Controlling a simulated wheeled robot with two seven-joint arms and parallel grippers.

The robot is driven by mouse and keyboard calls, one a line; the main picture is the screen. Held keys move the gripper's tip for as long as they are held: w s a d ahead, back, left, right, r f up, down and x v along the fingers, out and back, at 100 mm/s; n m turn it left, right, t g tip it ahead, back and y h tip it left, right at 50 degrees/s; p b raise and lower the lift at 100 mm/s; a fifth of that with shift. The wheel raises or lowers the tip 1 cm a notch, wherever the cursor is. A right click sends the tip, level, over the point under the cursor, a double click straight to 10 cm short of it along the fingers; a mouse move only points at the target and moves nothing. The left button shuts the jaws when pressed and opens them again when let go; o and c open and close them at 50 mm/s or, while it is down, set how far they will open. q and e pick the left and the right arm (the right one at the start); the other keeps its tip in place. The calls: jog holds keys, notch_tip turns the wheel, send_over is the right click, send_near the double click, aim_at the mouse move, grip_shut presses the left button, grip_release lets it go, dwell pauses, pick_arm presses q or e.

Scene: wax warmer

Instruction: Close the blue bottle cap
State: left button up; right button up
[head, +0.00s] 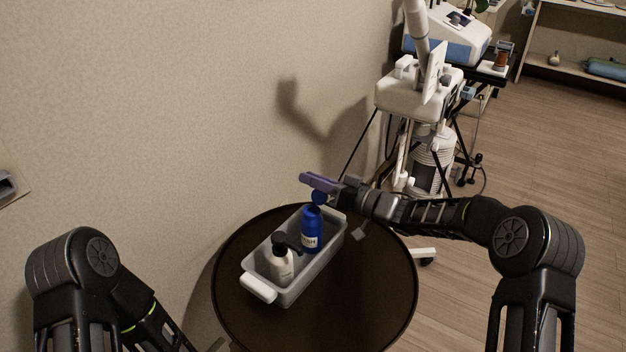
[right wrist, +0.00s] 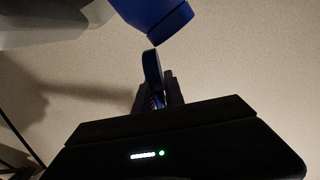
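The blue bottle (head: 312,232) stands upright in a grey tray (head: 326,262) on the round table. Its blue cap (head: 319,197) is flipped open and tilts up at the bottle's top, beside the gripper. In the right wrist view the blue bottle (right wrist: 152,14) enters from the top, and the cap (right wrist: 153,72) shows nearly edge-on. My right gripper (head: 318,182) is just above and behind the cap, with purple-tinted fingers. Its fingers (right wrist: 158,92) look close together behind the cap; contact with the cap cannot be told. My left gripper is outside the view; only its arm shows.
A white pump bottle (head: 281,266) with a dark top stands in the tray, left of the blue bottle. The dark round table (head: 375,305) has free room at the right and front. A wall is behind; a white machine on a stand (head: 405,98) is at the back right.

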grip_shut()
jog(key=shift+s+a+n, duration=0.1)
jog(key=shift+n, duration=0.2)
jog(key=shift+s+a+r+n+b, duration=0.15)
jog(key=shift+s+a+n+b, duration=0.2)
jog(key=shift+n+b, duration=0.65)
jog(key=shift+s+a+r+n+b, duration=0.15)
jog(key=shift+s+n+b, duration=0.3)
jog(key=shift+n+b, duration=0.5)
jog(key=shift+s+a+r+n+b, duration=0.1)
jog(key=shift+s+a+n+b, duration=0.45)
jog(key=shift+n, duration=0.7)
jog(key=shift+w+d, duration=0.15)
jog(key=shift+d, duration=0.05)
jog(key=shift+o, duration=2.2)
grip_release()
